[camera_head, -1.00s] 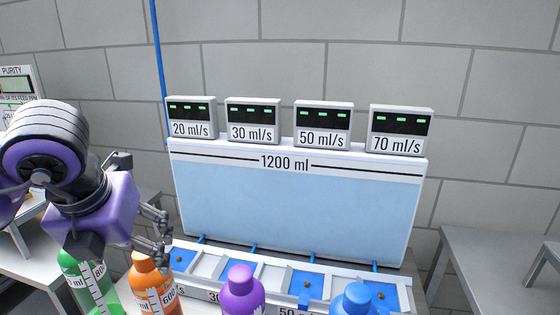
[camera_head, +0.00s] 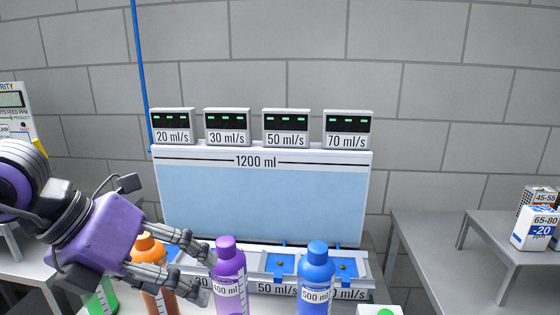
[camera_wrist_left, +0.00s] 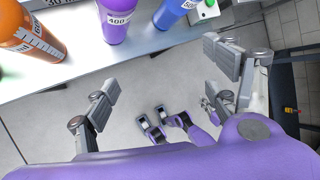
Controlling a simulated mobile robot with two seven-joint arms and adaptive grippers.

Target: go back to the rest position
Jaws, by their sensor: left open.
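My left gripper (camera_head: 207,276) comes in from the left in the head view, with its fingers spread and pointing right, close to the purple bottle (camera_head: 229,270). In the left wrist view my left gripper (camera_wrist_left: 163,78) is open, with nothing between its fingers and grey floor below. The orange bottle (camera_head: 150,247) is partly hidden behind the gripper. The green bottle (camera_head: 100,298) shows only in part below my wrist. The blue bottle (camera_head: 317,268) stands upright to the right.
Behind the bottles stands a blue 1200 ml tank (camera_head: 260,200) with several flow displays on top and trays in front. A grey table (camera_head: 430,250) at the right carries a small raised stand (camera_head: 490,228) with boxes. The bottle table's edge (camera_wrist_left: 120,58) lies beside the open gripper.

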